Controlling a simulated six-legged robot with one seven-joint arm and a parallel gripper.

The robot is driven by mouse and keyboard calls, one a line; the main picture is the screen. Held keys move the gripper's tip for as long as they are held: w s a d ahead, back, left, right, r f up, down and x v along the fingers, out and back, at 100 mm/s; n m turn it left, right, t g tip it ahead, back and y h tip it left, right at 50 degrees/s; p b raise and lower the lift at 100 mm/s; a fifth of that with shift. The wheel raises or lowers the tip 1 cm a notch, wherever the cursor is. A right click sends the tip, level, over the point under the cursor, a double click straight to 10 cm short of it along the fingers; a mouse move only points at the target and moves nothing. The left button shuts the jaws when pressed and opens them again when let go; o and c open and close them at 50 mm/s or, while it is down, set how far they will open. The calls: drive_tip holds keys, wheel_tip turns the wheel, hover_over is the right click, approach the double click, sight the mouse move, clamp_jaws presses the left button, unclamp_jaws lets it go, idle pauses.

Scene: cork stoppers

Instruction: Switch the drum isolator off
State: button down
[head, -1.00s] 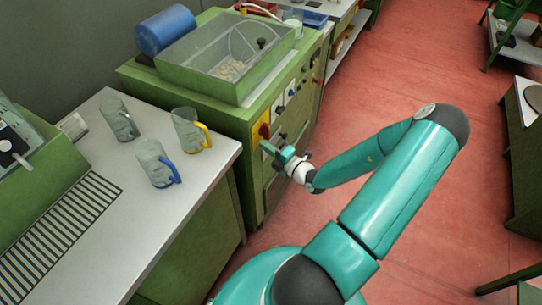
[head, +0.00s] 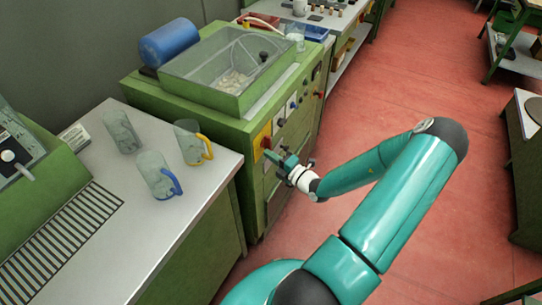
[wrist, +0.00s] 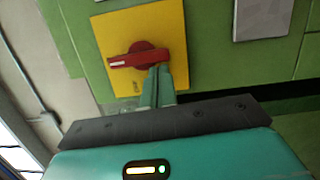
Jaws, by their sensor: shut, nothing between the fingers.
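The drum isolator is a red rotary handle (wrist: 137,58) on a yellow plate (wrist: 165,27), on the front of the green machine. In the wrist view the handle's bar lies roughly sideways across the plate. In the head view the red handle (head: 266,142) shows at the left end of the machine's front panel. My gripper (wrist: 158,72) is shut with nothing held. Its fingertips are at the lower right edge of the handle, very close to it; I cannot tell whether they touch. My gripper also shows in the head view (head: 270,154), in front of the plate.
The green machine (head: 190,112) carries a clear-lidded tank (head: 228,75) and a blue drum (head: 170,47). More knobs line its front panel to the right. A bench (head: 85,175) with several jugs stands at left. The red floor (head: 400,75) at right is mostly open.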

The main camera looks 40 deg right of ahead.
drive_tip(key=shift+d+f+n, duration=0.15)
drive_tip(key=shift+f+n, duration=0.05)
drive_tip(key=shift+n, duration=0.7)
drive_tip(key=s+d+f+n+t+y, duration=0.1)
drive_tip(key=s+d+f+n+y, duration=0.2)
drive_tip(key=s+d+n, duration=0.3)
drive_tip(key=s+f+n, duration=0.1)
drive_tip(key=s+n, duration=0.4)
drive_tip(key=n, duration=0.2)
drive_tip(key=shift+s+d+n+t, duration=0.3)
drive_tip(key=shift+s+d+n, duration=0.1)
idle(0.9)
drive_tip(key=shift+r+y, duration=0.1)
drive_tip(key=shift+y, duration=0.2)
